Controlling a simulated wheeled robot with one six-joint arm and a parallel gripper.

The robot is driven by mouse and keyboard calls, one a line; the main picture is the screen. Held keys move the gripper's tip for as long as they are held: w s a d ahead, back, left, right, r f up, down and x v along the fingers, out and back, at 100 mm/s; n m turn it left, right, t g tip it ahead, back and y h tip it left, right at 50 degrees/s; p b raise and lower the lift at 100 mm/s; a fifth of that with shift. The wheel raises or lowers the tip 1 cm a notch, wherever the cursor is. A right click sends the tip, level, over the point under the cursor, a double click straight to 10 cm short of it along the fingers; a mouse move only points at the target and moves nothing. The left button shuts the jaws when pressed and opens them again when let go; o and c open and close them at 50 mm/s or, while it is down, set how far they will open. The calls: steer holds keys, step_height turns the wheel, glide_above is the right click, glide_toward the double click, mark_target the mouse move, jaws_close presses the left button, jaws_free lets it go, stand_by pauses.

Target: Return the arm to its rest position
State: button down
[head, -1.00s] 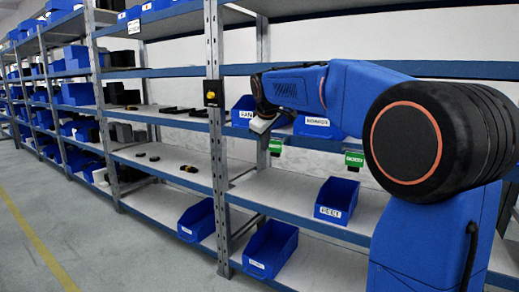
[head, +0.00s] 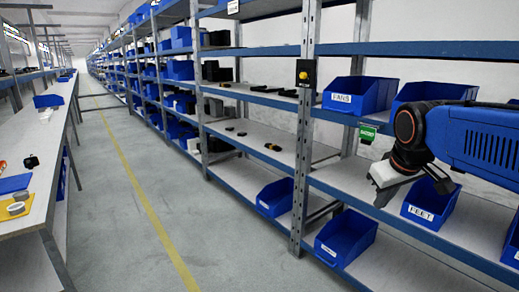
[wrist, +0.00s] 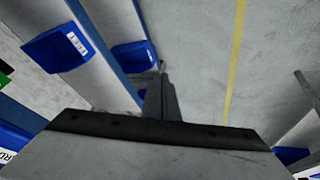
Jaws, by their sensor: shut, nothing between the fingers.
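My gripper (head: 381,201) shows at the right of the head view, at the end of my blue arm, pointing down in front of the shelving. Its jaws are shut and empty. In the wrist view its closed fingers (wrist: 161,70) point away over the grey floor, with no object between them. The gripper is left of the blue bin labelled FEET (head: 428,207) and below the bin labelled FANS (head: 360,96). The rest of my arm runs out of the right edge of the head view.
Blue shelving (head: 310,110) runs down the right side. Low blue bins (head: 345,238) stand on its bottom level. A long workbench (head: 35,222) with small items lies at the left. The aisle floor (head: 120,235) with a yellow line is clear.

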steer(key=s+a+f+m, duration=0.1)
steer(key=s+f+m, duration=0.2)
steer(key=s+f, duration=1.1)
steer(key=s, duration=0.3)
steer(key=shift+s+a+g+y, duration=0.35)
steer(key=shift+a+g+y, duration=0.05)
stand_by(0.4)
